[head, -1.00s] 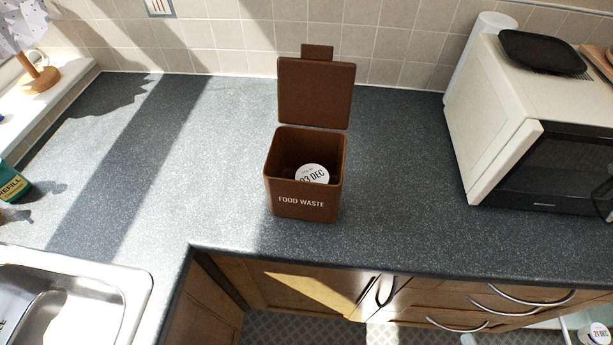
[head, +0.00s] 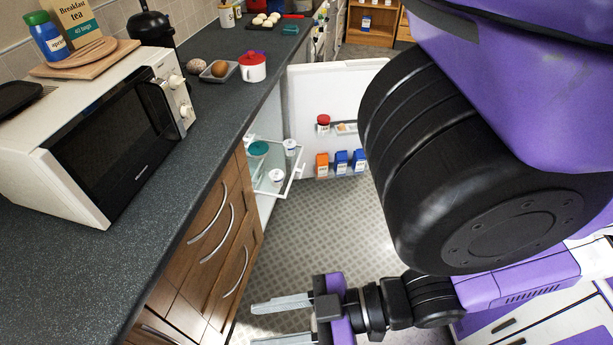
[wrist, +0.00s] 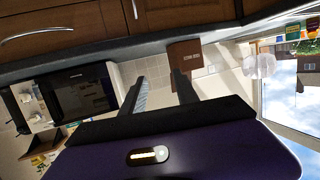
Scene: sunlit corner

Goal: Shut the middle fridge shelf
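The fridge stands open under the counter in the head view, with its white door (head: 335,85) swung out to the right. A shelf (head: 270,185) with a pale front rail sticks out of it. On the shelf are two white tubs (head: 277,176) and a teal-lidded container (head: 258,149). Whether this is the middle shelf I cannot tell, as the other shelves are mostly hidden. My gripper (head: 254,326) is at the bottom of the head view, nearer than the shelf and apart from it. Its fingers are spread and empty, also in the wrist view (wrist: 161,75).
Wooden drawers (head: 212,240) with curved handles line the counter on the left. A microwave (head: 100,130) stands on the counter. The door racks hold a red-lidded jar (head: 323,123) and orange and blue cartons (head: 341,161). The patterned floor (head: 320,230) before the fridge is clear.

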